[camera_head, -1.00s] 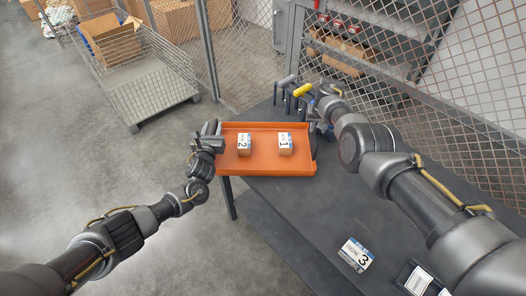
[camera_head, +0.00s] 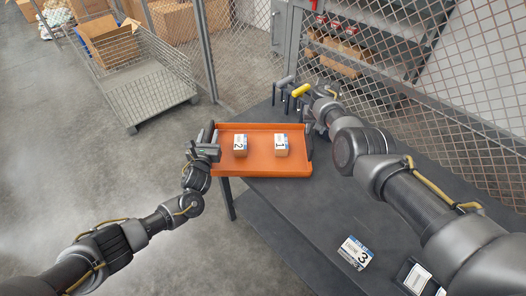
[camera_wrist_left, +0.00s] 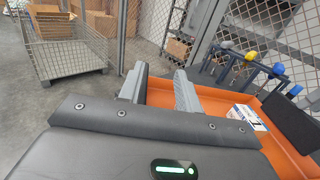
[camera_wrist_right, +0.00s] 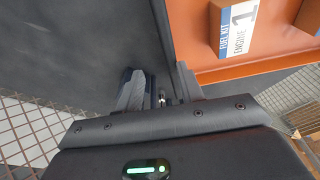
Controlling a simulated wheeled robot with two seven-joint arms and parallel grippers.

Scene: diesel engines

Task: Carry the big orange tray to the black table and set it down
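My right gripper (camera_head: 312,124) is at the right end plate. In the right wrist view (camera_wrist_right: 162,80) its fingers are apart beside the plate; contact is unclear.
A tool rack (camera_head: 294,92) with coloured handles stands behind the tray. A mesh fence (camera_head: 450,130) runs behind the table. A wire cart (camera_head: 135,90) stands back left; floor between is clear.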

